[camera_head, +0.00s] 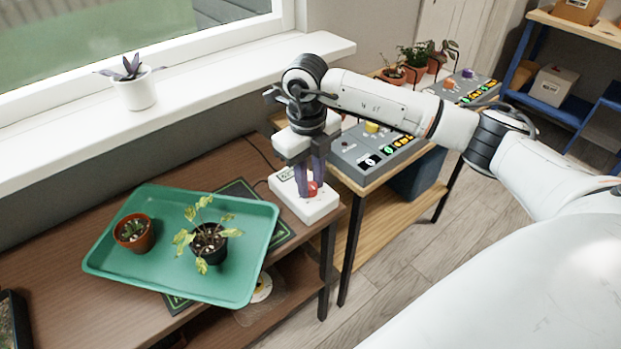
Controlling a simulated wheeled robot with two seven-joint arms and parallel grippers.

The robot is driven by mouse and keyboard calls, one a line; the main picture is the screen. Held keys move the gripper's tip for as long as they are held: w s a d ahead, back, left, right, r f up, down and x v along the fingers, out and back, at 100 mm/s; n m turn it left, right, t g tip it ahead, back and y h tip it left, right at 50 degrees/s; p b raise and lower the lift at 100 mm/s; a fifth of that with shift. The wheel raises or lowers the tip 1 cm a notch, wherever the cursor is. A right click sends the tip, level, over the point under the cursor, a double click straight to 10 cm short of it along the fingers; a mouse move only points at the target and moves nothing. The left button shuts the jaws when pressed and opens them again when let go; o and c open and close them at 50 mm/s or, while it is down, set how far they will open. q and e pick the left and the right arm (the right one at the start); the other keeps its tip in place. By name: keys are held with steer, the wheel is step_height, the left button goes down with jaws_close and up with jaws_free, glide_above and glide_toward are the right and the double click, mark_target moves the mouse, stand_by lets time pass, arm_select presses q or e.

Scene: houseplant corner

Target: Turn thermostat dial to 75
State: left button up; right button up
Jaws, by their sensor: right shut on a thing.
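The thermostat (304,207) is a white box with a red dial (312,188) on its top. It sits at the right end of the brown wooden table, by the table's edge. My right gripper (311,190) reaches down from above with its dark purple fingers around the dial, and it is shut on the dial. The fingers hide part of the dial, and its setting is too small to read. My left gripper is not in view.
A green tray (150,273) with two potted plants is left of the thermostat, over a dark mat. Grey control panels (362,160) stand on a lighter table to the right. A white pot (137,93) is on the windowsill.

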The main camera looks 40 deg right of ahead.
stand_by(0.4)
steer(key=o, duration=1)
steer(key=shift+o, duration=0.2)
step_height(320, 180, up, 10)
steer(key=shift+a+r, duration=0.15)
steer(key=shift+a, duration=0.1)
steer(key=shift+s, duration=0.1)
